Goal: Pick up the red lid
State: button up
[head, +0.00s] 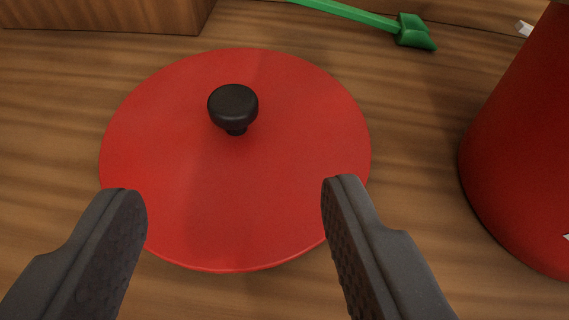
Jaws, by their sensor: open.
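The red lid (290,170) is a flat round disc lying on the wooden surface in the middle of the head view. A black knob (233,105) stands up from its upper middle. My gripper (234,195) is open and empty, with one dark finger at the lower left and the other at the lower right. The fingertips overlap the near part of the lid in the picture. The knob lies beyond them, between their lines. I cannot tell how high the fingers are above the lid.
A large red container (525,150) stands close to the right of the lid. A green tool-like object (408,30) lies behind the lid. A brown wooden block or box (105,14) is at the back left. The wooden surface (45,130) is bare to the left.

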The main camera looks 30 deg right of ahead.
aim_at(231, 104)
jog(key=b+x, duration=0.1)
jog(key=x, duration=0.7)
jog(key=shift+w, duration=0.15)
jog(key=shift+a+b+x, duration=0.15)
jog(key=shift+b+x, duration=0.4)
jog(key=shift+x, duration=0.75)
jog(key=shift+a+b+x, duration=0.15)
jog(key=shift+b+x, duration=0.4)
jog(key=shift+x, duration=0.75)
jog(key=shift+f, duration=0.1)
jog(key=c, duration=1)
